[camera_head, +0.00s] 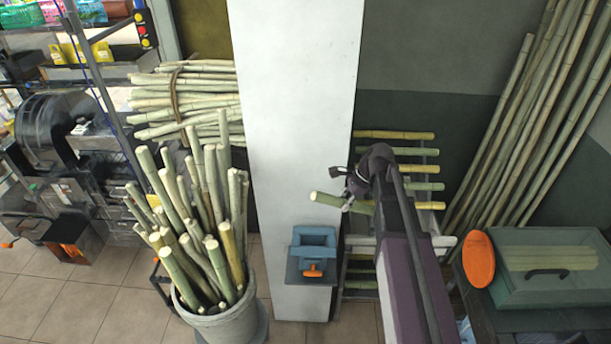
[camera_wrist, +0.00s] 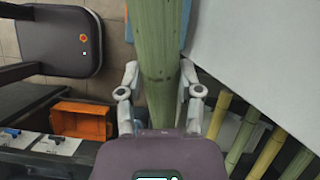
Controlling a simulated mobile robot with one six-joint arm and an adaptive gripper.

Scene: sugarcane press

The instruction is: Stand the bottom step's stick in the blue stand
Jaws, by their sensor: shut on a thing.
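A pale green cane stick (camera_head: 326,199) is held by my gripper (camera_head: 350,196), its cut end pointing left in the head view. In the wrist view the stick (camera_wrist: 160,60) runs up between the two fingers of my gripper (camera_wrist: 160,95), which are shut on it. The blue stand (camera_head: 314,238), with an orange knob in front, is on a dark ledge at the foot of the white pillar, below and left of the held stick. The stick is apart from it. In the wrist view a blue strip (camera_wrist: 187,25) shows partly behind the stick.
A stepped rack with several sticks (camera_head: 395,135) stands behind my arm, its lower part partly hidden. The white pillar (camera_head: 295,100) rises behind the stand. A grey pot (camera_head: 222,325) full of canes stands at left. A teal tray (camera_head: 550,290) lies at right.

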